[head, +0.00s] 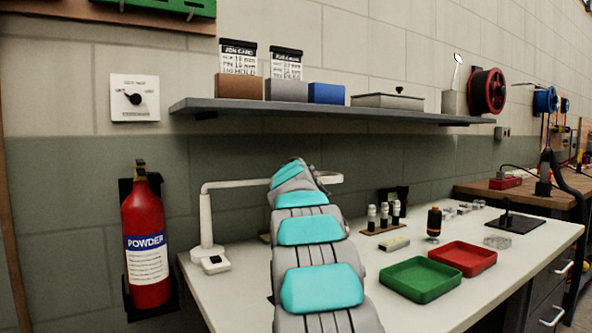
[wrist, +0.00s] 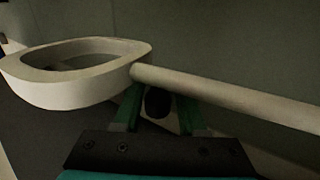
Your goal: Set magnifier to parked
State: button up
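The magnifier is a white bench lamp with a square base (head: 208,262), an upright post and a level arm (head: 240,184) reaching right. Its ring head (head: 329,178) shows past my arm in the head view. In the wrist view the open ring (wrist: 75,58) is at the left and the pale arm (wrist: 235,97) runs off to the right. My gripper (wrist: 160,98) has its green fingers at the joint between ring and arm.
A shelf (head: 330,112) with boxes hangs above. A fire extinguisher (head: 148,245) and a dial switch (head: 134,98) are on the left wall.

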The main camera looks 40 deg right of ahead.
jog(key=shift+o, duration=1.2)
jog(key=shift+s, duration=0.1)
jog(key=b+v, duration=0.2)
jog(key=v, duration=0.5)
jog(key=shift+s+a, duration=0.25)
